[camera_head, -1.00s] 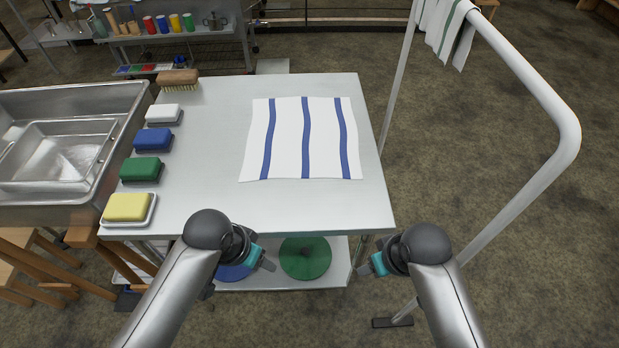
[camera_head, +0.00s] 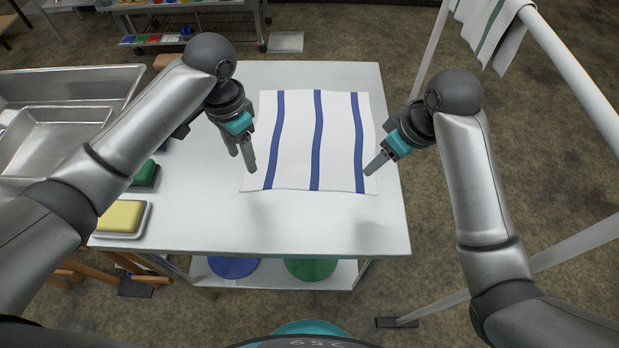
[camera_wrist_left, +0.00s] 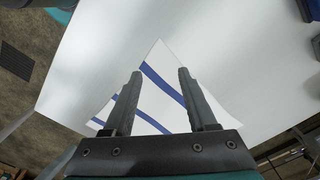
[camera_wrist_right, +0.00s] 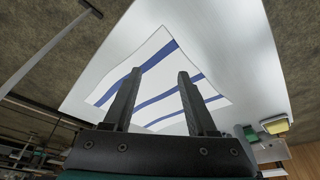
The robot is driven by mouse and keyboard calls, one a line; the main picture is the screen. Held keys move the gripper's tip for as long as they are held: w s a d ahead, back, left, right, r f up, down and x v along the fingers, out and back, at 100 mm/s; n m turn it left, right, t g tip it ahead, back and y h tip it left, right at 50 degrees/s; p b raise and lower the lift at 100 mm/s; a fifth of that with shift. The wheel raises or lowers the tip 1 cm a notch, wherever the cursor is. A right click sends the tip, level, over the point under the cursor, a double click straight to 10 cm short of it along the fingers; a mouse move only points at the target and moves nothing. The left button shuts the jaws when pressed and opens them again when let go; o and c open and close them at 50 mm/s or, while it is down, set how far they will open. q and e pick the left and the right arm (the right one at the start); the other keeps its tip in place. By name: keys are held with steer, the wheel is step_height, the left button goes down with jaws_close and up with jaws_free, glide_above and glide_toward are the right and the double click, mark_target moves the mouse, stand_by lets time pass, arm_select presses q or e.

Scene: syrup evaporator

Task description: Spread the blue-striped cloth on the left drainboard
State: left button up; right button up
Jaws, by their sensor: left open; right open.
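The blue-striped cloth (camera_head: 335,140), white with three blue stripes, lies spread flat on the pale metal drainboard table (camera_head: 320,225). My left gripper (camera_head: 246,160) is open and empty over the cloth's near left corner. My right gripper (camera_head: 375,165) is open and empty by the cloth's near right corner. The cloth also shows between and beyond the open fingers in the left wrist view (camera_wrist_left: 176,72) and in the right wrist view (camera_wrist_right: 150,75). I cannot tell whether the fingertips touch the cloth.
A steel sink (camera_head: 60,120) adjoins the table at left. A yellow sponge (camera_head: 121,217) and a green one (camera_head: 146,174) sit on the table's left edge. A white rail (camera_head: 570,65) with a green-striped cloth (camera_head: 492,28) stands at right. The table's front strip is clear.

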mark_target(249, 184)
arm_select(q)
step_height(249, 184, down, 8)
steer(key=shift+s+r, duration=0.1)
steer(key=shift+r, duration=0.05)
arm_select(e)
step_height(249, 184, down, 8)
steer(key=shift+r, duration=0.2)
steer(key=shift+f, duration=0.15)
arm_select(q)
steer(key=shift+f, duration=0.2)
arm_select(e)
steer(key=shift+f, duration=0.25)
arm_select(q)
steer(key=shift+c, duration=1.1)
arm_select(e)
steer(key=shift+c, duration=1.1)
arm_select(q)
steer(key=shift+a, duration=0.1)
steer(key=c, duration=0.7)
arm_select(e)
steer(key=shift+s, duration=0.1)
steer(key=c, duration=0.7)
arm_select(q)
steer(key=shift+r, duration=0.15)
arm_select(e)
steer(key=shift+r, duration=0.1)
